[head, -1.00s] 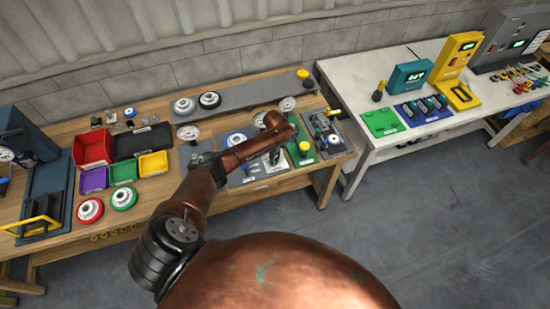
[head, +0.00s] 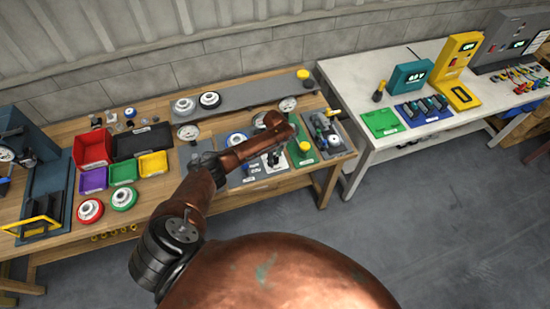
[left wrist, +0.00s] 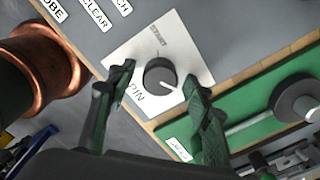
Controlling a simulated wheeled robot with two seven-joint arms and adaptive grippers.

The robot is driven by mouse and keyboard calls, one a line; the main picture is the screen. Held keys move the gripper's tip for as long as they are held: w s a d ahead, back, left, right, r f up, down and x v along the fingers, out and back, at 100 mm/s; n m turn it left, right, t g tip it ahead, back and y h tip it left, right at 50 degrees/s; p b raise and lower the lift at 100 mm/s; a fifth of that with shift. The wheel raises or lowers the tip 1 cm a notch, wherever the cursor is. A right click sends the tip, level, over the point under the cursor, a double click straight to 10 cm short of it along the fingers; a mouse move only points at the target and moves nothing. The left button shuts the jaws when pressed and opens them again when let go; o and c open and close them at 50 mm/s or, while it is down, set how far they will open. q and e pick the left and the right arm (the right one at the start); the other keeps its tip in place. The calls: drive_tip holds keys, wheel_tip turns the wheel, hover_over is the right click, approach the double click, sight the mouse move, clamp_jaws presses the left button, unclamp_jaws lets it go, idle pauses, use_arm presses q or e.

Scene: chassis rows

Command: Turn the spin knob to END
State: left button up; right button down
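The spin knob (left wrist: 160,75) is a dark round knob with a white pointer line, on a white plate (left wrist: 190,52) on a grey panel. Its pointer aims to the lower right in the left wrist view. My left gripper (left wrist: 158,85) is open, with one dark finger on each side of the knob and visible gaps. In the head view my left gripper (head: 274,158) is over the grey panel (head: 240,178), and the knob cannot be made out. My right gripper is out of view.
A green board (left wrist: 248,118) with a round dark part and a rod lies close to the right finger. A yellow-topped post (head: 304,147) stands beside the gripper. Coloured bins (head: 92,148) stand to the left on the wooden bench; a white table (head: 385,148) is to the right.

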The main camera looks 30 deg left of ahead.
sight(275, 158)
use_arm(q)
wheel_tip(275, 158, up, 12)
idle(0.7)
idle(0.4)
